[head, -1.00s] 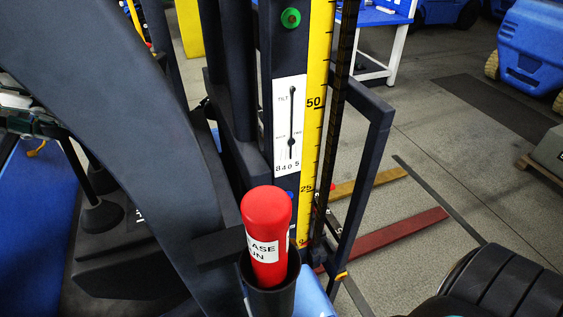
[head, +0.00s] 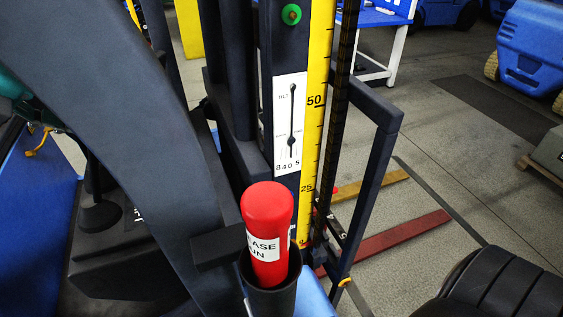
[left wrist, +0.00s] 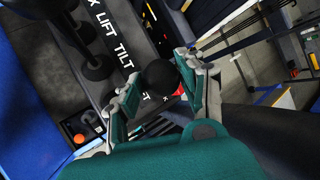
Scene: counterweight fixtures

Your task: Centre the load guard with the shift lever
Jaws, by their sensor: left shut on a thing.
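In the left wrist view my left gripper (left wrist: 158,75) is shut around a round black lever knob (left wrist: 160,76). I take the knob for the shift lever; its own label is not readable. Labels LIFT and TILT lie beside neighbouring levers. In the head view, teal parts of my left gripper show at the left edge, and its grip is out of sight. The load guard (head: 383,170) seems to be the dark upright frame right of the mast, above a red fork and an ochre fork. My right gripper is not in view.
A dark pillar (head: 130,110) crosses the left of the head view. A tilt gauge (head: 290,125) and yellow scale (head: 318,95) are on the mast. Other black levers (left wrist: 97,67) stand near my gripper.

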